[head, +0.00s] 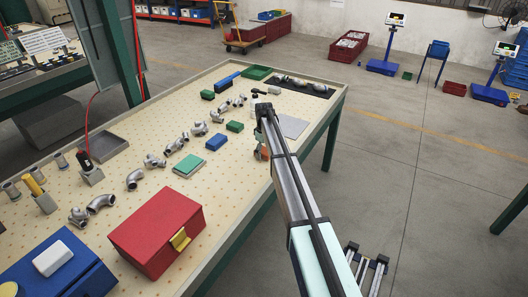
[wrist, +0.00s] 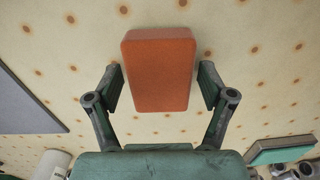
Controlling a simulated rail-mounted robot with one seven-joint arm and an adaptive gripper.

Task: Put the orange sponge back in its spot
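The orange sponge (wrist: 158,72) shows in the wrist view as a rectangular block over the dotted pale tabletop. My gripper (wrist: 162,86) is open, with one finger on each side of the sponge. A narrow gap shows between the sponge and each finger, so it does not look gripped. In the head view my gripper (head: 262,148) is low at the table's right side, largely hidden by my arm. A small orange patch there may be the sponge. I cannot identify the sponge's spot in these frames.
A grey sheet (head: 291,127) lies near the right edge of the worktable (head: 110,222). Metal pipe fittings (head: 133,179), a green-topped block (head: 188,165), a blue block (head: 216,142) and a red box (head: 157,231) stand to the left. Bare tabletop surrounds the sponge.

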